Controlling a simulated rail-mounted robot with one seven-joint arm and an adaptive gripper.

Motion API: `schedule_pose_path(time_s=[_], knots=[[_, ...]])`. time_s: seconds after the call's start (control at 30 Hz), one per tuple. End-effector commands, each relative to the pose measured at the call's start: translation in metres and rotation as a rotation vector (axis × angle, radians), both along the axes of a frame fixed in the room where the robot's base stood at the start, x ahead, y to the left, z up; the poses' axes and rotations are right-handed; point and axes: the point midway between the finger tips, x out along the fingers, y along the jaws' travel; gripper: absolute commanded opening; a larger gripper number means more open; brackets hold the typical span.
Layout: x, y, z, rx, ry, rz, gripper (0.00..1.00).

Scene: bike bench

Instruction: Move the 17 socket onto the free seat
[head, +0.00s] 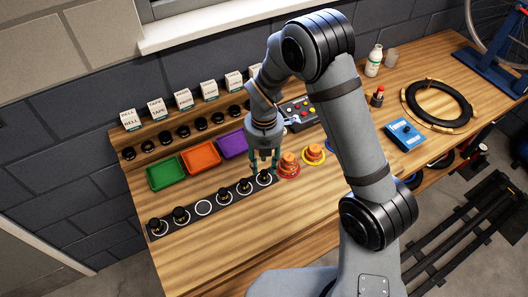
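A dark rail (213,205) lies on the bench with a row of white-ringed seats. Most seats hold a small dark socket, and the free seat (204,208) shows as an empty ring left of the middle. A socket (264,178) stands in the rightmost seat, and another socket (181,216) stands just left of the free seat. The size marks are too small to read, so I cannot tell which is the 17. My gripper (264,167) points down above the rightmost socket, its fingers apart. I cannot tell whether the fingertips are around that socket or still above it.
Green (165,173), orange (200,158) and purple (233,144) trays lie behind the rail. Orange stacked parts (289,164) stand close right of my gripper. A shelf with labelled boxes (183,99) runs along the wall. The bench front left of my arm is clear.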

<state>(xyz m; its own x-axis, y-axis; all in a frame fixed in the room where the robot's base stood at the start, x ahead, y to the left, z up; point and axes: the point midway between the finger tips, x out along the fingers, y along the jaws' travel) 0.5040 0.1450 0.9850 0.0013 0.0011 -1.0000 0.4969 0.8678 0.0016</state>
Motion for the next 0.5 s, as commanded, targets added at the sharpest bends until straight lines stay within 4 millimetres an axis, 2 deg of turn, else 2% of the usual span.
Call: schedule_pose_path(time_s=[0.23, 0.33, 0.5], knots=[[0.001, 0.001, 0.049, 0.003, -0.005, 0.001, 0.36], [0.001, 0.001, 0.062, 0.001, -0.002, 0.001, 0.36], [0.000, 0.000, 0.071, -0.001, 0.000, 0.001, 0.36]])
